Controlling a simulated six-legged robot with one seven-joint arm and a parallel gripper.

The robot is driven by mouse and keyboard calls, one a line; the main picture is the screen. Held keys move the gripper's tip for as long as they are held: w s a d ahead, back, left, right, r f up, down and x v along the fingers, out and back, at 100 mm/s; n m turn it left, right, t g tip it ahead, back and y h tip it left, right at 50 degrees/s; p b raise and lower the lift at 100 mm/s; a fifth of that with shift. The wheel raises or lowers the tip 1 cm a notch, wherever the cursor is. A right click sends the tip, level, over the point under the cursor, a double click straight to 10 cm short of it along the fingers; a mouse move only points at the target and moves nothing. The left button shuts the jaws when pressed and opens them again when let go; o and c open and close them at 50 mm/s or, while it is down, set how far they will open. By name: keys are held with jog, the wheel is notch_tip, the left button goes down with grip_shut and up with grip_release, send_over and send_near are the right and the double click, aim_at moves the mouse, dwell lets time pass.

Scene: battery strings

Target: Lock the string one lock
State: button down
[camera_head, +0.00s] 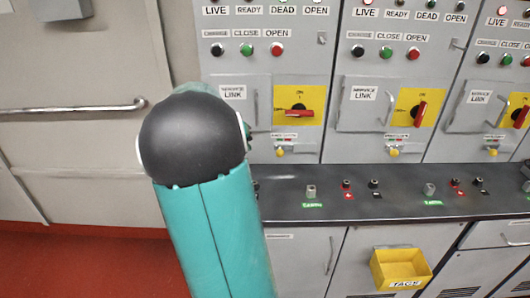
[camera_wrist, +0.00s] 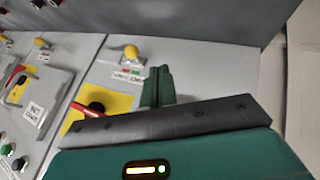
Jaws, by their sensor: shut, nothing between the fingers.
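The leftmost visible cabinet panel has a small yellow lock knob (camera_head: 280,152) under a red and green label. The same knob shows in the wrist view (camera_wrist: 130,52), which is turned about upside down. I cannot read a string number. Above the knob in the head view, a red handle (camera_head: 297,111) lies horizontal on a yellow plate (camera_head: 312,92). My gripper (camera_wrist: 160,72) has its dark green fingers together and empty, beside the knob and label. I cannot tell if they touch the panel. In the head view my arm hides most of the gripper.
A dark shelf (camera_head: 400,205) with small switches juts out below. A yellow tags bin (camera_head: 402,268) hangs under it. A door with a rail (camera_head: 70,109) is at left.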

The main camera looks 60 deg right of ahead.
aim_at(280, 154)
jog(key=x, duration=0.9)
jog(key=shift+d+f, duration=0.25)
jog(key=shift+f, duration=0.1)
jog(key=s+d, duration=0.2)
jog(key=shift+s+r, duration=0.35)
jog(key=shift+s, duration=0.05)
jog(key=shift+d, duration=0.2)
jog(key=shift+s, duration=0.2)
jog(key=shift+w, duration=0.1)
jog(key=shift+s+d, duration=0.4)
jog(key=shift+s, duration=0.45)
jog(key=shift+s+d, duration=0.45)
jog(key=shift+s, duration=0.4)
